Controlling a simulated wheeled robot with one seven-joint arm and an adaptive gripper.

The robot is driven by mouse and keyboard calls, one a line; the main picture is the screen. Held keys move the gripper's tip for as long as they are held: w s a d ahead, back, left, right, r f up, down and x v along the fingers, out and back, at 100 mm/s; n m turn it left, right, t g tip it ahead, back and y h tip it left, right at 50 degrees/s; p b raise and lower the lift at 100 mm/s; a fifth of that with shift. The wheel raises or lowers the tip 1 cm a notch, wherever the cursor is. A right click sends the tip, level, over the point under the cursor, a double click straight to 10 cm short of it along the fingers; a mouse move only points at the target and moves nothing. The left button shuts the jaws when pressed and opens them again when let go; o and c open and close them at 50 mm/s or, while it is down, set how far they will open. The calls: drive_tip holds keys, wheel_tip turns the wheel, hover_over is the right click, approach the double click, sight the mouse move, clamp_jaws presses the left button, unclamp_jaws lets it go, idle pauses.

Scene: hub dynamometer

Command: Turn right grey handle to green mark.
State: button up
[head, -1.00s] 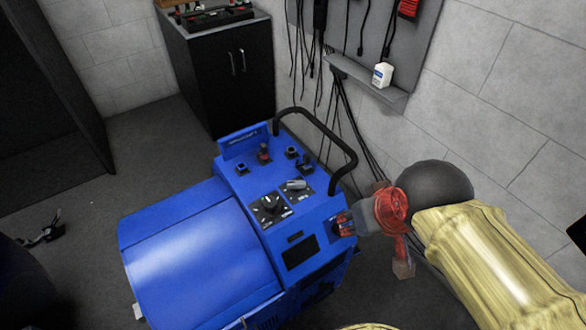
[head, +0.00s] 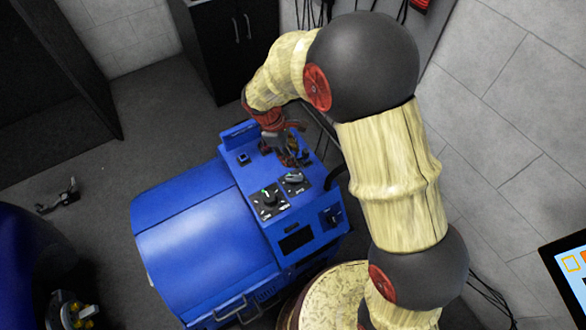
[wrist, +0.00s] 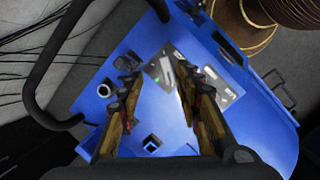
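The right grey handle (head: 294,178) sits on a dark plate on the blue machine's sloping top panel. In the wrist view a light grey handle (wrist: 164,66) shows beyond and between my fingertips, partly hidden by them. A small green spot is near it, too blurred to read exactly. In the head view my gripper (head: 288,152) is over the back part of the panel, just behind the grey handle.
Small sockets and posts stand on the panel (wrist: 151,143). A black cabinet (head: 225,45) and a grey wall stand behind.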

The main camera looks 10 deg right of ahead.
sight(294, 177)
wheel_tip(294, 177, down, 14)
drive_tip(key=n+h+p, duration=0.1)
drive_tip(key=n, duration=0.2)
drive_tip(key=shift+d+g, duration=0.1)
drive_tip(key=shift+g, duration=0.2)
drive_tip(key=shift+c, duration=0.6)
drive_tip(key=c, duration=0.7)
clamp_jaws()
